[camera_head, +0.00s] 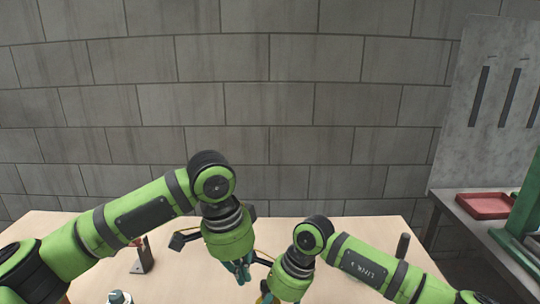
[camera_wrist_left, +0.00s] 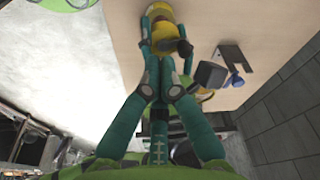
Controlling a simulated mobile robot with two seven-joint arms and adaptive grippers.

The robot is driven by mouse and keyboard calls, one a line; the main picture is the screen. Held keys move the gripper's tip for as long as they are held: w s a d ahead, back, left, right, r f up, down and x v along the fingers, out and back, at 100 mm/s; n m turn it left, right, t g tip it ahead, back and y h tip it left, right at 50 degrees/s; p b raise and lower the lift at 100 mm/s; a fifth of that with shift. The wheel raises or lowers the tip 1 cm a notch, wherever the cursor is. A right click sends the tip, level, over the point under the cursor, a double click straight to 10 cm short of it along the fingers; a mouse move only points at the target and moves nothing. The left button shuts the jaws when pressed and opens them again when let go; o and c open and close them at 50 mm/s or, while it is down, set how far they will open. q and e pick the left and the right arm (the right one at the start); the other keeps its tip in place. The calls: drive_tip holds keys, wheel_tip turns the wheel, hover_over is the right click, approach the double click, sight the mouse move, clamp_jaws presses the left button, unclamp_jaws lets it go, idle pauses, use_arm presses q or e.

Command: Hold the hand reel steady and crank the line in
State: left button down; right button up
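The hand reel is mostly hidden behind my grippers in the head view. A dark bar end (camera_head: 180,241) with a thin yellow edge beside it shows left of my left gripper (camera_head: 241,272). In the left wrist view, a yellow part of the hand reel (camera_wrist_left: 165,36) sits between the teal fingertips of my left gripper (camera_wrist_left: 163,48), which look closed against it. A dark knob lies beside it. My right gripper (camera_head: 267,296) is close beside the left one, pointing down at the picture's bottom edge. Its fingertips are hidden, and the crank cannot be made out.
The pale wooden table (camera_head: 75,230) stands before a grey block wall. A dark bracket (camera_head: 143,257) stands at left, a pale round item (camera_head: 118,297) at front left. A dark upright post (camera_head: 403,246) stands at right. A red tray (camera_head: 484,206) sits on a side bench.

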sight(266, 292)
use_arm(q)
wheel_tip(266, 292, down, 6)
drive_tip(key=s+d+g+y, duration=0.1)
drive_tip(key=s+d+y, duration=0.1)
drive_tip(key=shift+s, duration=0.4)
drive_tip(key=shift+w+d, duration=0.25)
idle(0.8)
drive_tip(key=shift+w+a, duration=0.1)
drive_tip(key=shift+w, duration=0.05)
